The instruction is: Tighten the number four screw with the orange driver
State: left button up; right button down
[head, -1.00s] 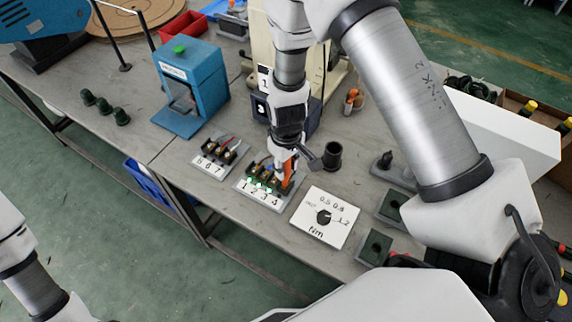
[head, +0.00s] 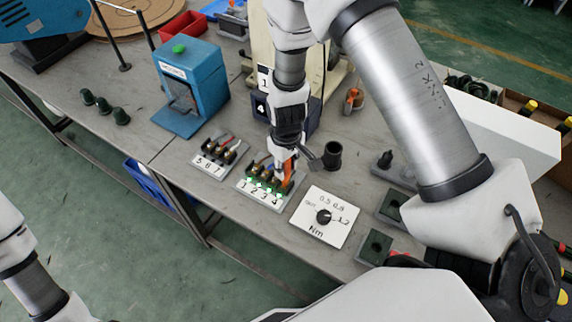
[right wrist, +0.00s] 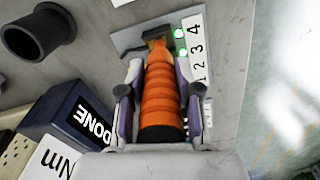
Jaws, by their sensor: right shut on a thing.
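My right gripper (head: 285,160) is shut on the orange driver (head: 289,170) above the screw block numbered 1 to 4 (head: 249,190). In the right wrist view the ribbed orange driver (right wrist: 160,95) lies between both fingers, its tip at the number 4 end of the block. Green lights (right wrist: 180,33) show beside the numbers. The number four screw is hidden under the driver tip. A dark box (head: 262,108) behind shows a 4; in the right wrist view a face of it (right wrist: 92,122) reads DONE. My left gripper is out of view; only arm links show.
A block numbered 5 to 7 (head: 207,164) stands left of the work. A white torque dial plate (head: 318,231) lies to the right, with a black cup (head: 332,154) behind it.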

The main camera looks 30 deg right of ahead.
jog(key=shift+r, duration=0.1)
notch_tip(320, 180, up, 5)
jog(key=p, duration=0.4)
jog(key=shift+w, duration=0.1)
